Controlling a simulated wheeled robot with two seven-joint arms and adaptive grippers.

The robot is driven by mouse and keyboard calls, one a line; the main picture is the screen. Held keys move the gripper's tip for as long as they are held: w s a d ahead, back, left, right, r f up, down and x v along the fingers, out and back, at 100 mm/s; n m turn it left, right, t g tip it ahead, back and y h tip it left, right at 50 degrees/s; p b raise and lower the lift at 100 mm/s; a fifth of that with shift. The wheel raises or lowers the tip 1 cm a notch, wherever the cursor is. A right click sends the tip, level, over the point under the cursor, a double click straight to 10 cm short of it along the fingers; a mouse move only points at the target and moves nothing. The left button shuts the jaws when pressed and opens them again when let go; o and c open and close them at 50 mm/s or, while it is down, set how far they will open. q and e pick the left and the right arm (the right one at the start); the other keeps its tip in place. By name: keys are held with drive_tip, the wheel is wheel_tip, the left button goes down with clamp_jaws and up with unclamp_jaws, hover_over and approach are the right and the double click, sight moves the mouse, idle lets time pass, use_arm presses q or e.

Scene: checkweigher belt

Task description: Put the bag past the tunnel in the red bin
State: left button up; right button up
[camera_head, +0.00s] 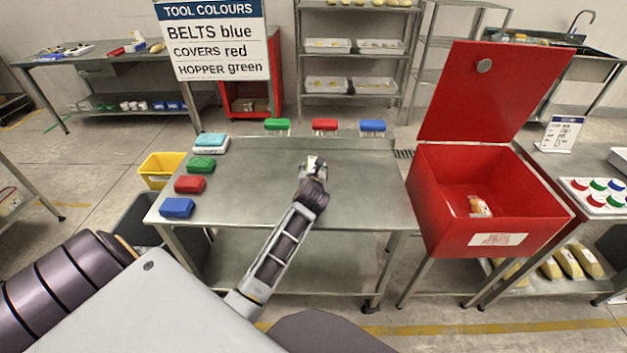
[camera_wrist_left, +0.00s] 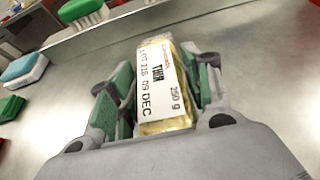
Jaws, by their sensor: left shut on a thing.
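My left gripper (camera_head: 314,176) is over the middle of the steel table (camera_head: 255,190). In the left wrist view its green-padded fingers are shut on a gold bag (camera_wrist_left: 163,90) with a white label reading "THIN", "250 g" and "09 DEC". In the head view the bag (camera_head: 315,162) shows only as a small pale patch at the fingers. The red bin (camera_head: 445,220) stands right of the table with its lid (camera_head: 490,95) raised. A small bag (camera_head: 480,206) lies inside it. I cannot make out a tunnel. My right gripper is not in view.
Blue, red and green brushes and a teal sponge (camera_head: 210,140) line the table's left edge. Green (camera_head: 277,125), red and blue brushes stand along its back edge. A yellow bin (camera_head: 160,168) is at left. A narrow gap separates table and red bin.

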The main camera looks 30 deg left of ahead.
use_arm(q)
drive_tip(key=shift+f, duration=1.9)
drive_tip(key=o, duration=1.1)
drive_tip(key=shift+o, duration=0.5)
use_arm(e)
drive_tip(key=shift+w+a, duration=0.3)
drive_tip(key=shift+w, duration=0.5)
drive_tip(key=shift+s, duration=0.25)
